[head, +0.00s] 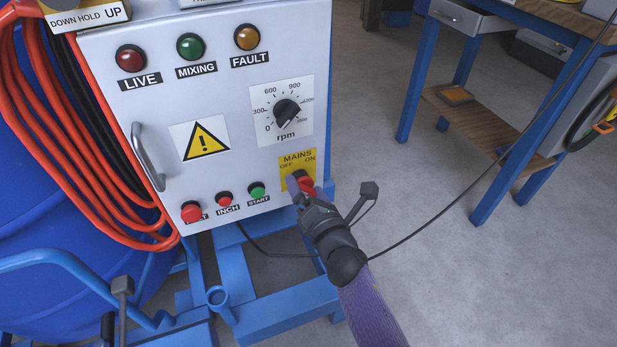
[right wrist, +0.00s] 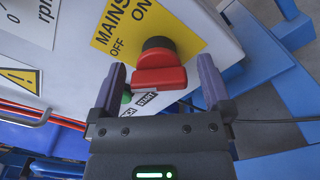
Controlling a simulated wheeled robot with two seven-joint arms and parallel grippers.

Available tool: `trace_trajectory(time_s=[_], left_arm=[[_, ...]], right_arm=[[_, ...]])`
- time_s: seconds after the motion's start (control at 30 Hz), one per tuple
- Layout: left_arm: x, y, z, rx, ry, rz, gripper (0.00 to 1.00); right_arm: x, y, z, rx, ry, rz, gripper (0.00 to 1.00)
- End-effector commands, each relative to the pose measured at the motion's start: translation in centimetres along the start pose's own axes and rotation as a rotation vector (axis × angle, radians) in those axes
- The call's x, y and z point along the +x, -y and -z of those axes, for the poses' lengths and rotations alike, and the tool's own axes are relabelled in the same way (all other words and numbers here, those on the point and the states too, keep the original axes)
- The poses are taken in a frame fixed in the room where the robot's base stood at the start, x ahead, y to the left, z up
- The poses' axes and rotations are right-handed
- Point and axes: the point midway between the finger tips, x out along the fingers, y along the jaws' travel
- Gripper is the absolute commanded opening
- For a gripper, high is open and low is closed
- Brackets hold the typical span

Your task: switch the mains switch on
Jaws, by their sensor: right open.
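The mains switch is a red knob on a black collar, on a yellow plate marked MAINS, OFF and ON. The knob (head: 305,184) is at the lower right of the grey control panel (head: 232,110) and shows large in the right wrist view (right wrist: 160,75). My right gripper (head: 303,194) is in front of it, partly covering it in the head view. In the right wrist view the gripper (right wrist: 162,85) is open, one finger on each side of the red grip, with gaps visible. I cannot tell which label the knob points to. My left gripper's jaws do not show.
A red push button (head: 192,212), a red INCH button (head: 225,199) and a green START button (head: 257,190) sit left of the switch. The rpm dial (head: 287,112) is above it. A blue frame (head: 275,305) lies below.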

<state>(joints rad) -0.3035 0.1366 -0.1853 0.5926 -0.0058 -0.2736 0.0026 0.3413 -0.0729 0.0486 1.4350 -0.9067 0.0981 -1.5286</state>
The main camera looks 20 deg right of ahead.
Motion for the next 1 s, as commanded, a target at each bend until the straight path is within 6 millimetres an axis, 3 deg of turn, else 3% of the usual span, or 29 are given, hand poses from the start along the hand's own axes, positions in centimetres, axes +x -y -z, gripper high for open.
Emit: trace_trajectory(time_s=[0.17,0.5,0.6,1.0], left_arm=[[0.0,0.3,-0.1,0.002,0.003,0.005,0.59],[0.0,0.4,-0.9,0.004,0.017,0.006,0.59],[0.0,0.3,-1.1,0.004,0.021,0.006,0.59],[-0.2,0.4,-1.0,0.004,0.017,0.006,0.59]], right_arm=[[0.0,0.0,0.0,0.0,0.0,0.0,1.0],[0.0,0.0,0.0,0.0,0.0,0.0,0.28],[0.0,0.0,0.0,0.0,0.0,0.0,0.12],[0.0,0.0,0.0,0.111,-0.001,0.001,0.12]])
